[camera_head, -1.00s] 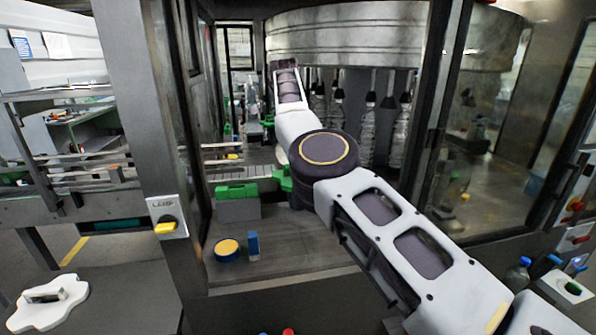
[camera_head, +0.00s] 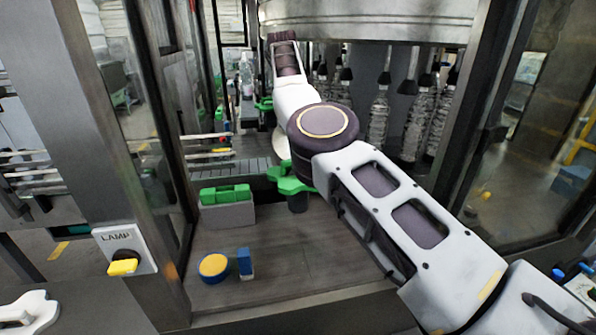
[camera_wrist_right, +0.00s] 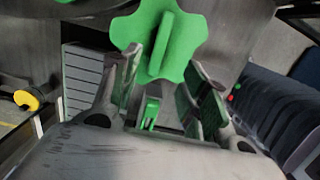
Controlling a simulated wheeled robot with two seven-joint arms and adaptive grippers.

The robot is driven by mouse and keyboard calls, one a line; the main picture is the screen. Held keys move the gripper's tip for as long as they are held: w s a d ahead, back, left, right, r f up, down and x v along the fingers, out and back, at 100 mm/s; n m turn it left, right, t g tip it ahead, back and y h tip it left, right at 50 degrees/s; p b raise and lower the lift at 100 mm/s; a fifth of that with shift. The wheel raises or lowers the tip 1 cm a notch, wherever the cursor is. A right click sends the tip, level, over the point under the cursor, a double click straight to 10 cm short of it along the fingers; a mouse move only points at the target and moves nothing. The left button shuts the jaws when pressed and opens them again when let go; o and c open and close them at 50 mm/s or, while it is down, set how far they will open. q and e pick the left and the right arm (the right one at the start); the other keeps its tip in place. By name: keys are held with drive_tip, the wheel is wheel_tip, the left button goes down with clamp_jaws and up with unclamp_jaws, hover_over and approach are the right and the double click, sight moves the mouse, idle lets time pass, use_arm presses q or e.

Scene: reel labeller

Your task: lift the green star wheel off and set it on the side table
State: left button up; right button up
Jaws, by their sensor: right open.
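A green star wheel (camera_head: 287,180) sits low inside the machine, partly hidden behind my right arm in the head view. In the right wrist view a green star wheel (camera_wrist_right: 185,50) with a raised bar handle lies just beyond my right gripper (camera_wrist_right: 168,85). The gripper's fingers are apart, near the wheel's lower edge; nothing is clearly held. The head view hides the right gripper. The side table (camera_head: 95,312) is at the lower left, cut by the frame edge. A white lobed piece with a handle (camera_head: 28,308) rests on it. My left gripper is not in view.
A grey box with green blocks (camera_head: 228,214), a yellow-topped blue round piece (camera_head: 214,268) and a blue block (camera_head: 245,263) stand on the machine deck. A post with a lamp switch (camera_head: 125,250) separates the deck from the side table. Bottles hang behind my arm.

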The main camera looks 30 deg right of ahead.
idle(0.5)
drive_tip(key=shift+s+d+f, duration=0.1)
drive_tip(key=shift+d+f, duration=0.05)
drive_tip(key=shift+f, duration=1.25)
drive_tip(key=shift+w+d+f, duration=0.1)
drive_tip(key=shift+d+f, duration=0.1)
drive_tip(key=shift+f, duration=1.2)
drive_tip(key=shift+s+d+f, duration=0.1)
drive_tip(key=shift+d+f, duration=0.05)
drive_tip(key=shift+f, duration=1.25)
drive_tip(key=shift+f, duration=0.1)
drive_tip(key=shift+s+d+f+p, duration=0.15)
drive_tip(key=shift+f+p, duration=0.1)
drive_tip(key=shift+f, duration=1)
drive_tip(key=shift+w+d+f+p, duration=0.1)
drive_tip(key=shift+d+f+p, duration=0.1)
drive_tip(key=shift+f, duration=1.05)
